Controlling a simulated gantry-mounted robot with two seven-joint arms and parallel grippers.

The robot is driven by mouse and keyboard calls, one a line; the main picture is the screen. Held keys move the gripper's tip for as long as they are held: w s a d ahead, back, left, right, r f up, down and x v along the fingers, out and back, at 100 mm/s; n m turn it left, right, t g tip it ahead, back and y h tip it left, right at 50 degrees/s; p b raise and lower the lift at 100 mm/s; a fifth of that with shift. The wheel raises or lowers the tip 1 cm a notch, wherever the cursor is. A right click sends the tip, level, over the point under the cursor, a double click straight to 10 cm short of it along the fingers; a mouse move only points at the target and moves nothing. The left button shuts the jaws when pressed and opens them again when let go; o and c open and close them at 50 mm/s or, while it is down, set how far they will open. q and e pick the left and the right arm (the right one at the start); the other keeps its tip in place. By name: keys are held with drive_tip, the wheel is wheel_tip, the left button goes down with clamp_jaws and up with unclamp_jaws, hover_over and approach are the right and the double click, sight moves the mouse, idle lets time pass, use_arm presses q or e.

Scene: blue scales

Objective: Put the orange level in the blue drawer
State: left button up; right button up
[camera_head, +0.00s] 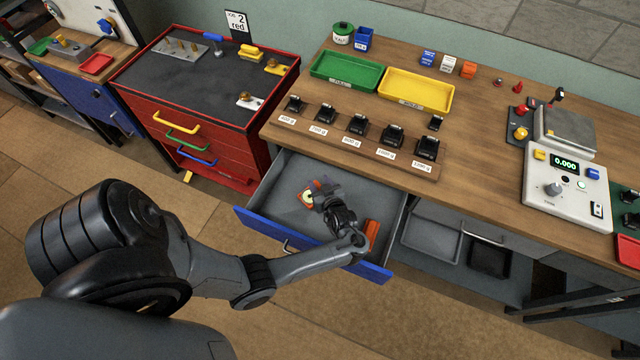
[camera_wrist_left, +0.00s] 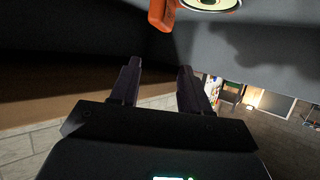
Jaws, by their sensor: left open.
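The blue drawer (camera_head: 370,271) is pulled out from under the wooden bench, with a grey inside. An orange bar (camera_head: 371,229), which looks like the level, lies in it towards the right side, partly hidden by my wrist. My left gripper (camera_head: 322,193) is over the drawer, open, with nothing between its fingers (camera_wrist_left: 159,68). Just beyond it in the drawer is an orange thing with a round pale face (camera_head: 307,194). An orange piece (camera_wrist_left: 162,14) and a pale disc also show at the top of the left wrist view. My right gripper is out of view.
A red cabinet (camera_head: 213,150) stands left of the drawer. The bench top (camera_head: 470,120) carries a green tray (camera_head: 346,71), a yellow tray (camera_head: 416,91), several black weights and a scale (camera_head: 566,185). Grey and black bins sit below, right of the drawer.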

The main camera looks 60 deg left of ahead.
use_arm(q)
drive_tip(key=d+r+m+t+h+p, duration=0.1)
drive_tip(key=d+r+m+t+h, duration=0.15)
drive_tip(key=d+m+h, duration=0.35)
drive_tip(key=d+r+m+t+h+p, duration=0.2)
drive_tip(key=d+r+m+h, duration=0.15)
drive_tip(key=d, duration=0.55)
drive_tip(key=s+d+r+m+g+h, duration=0.1)
drive_tip(key=s+d+r+m+h, duration=0.1)
drive_tip(key=s+d+r+m, duration=0.2)
drive_tip(key=s+d+r+m+g+h, duration=0.2)
drive_tip(key=s+d+r+m, duration=0.2)
drive_tip(key=s+r, duration=0.3)
drive_tip(key=shift+s+r+m, duration=0.15)
drive_tip(key=shift+s+m, duration=0.2)
drive_tip(key=shift+s, duration=0.9)
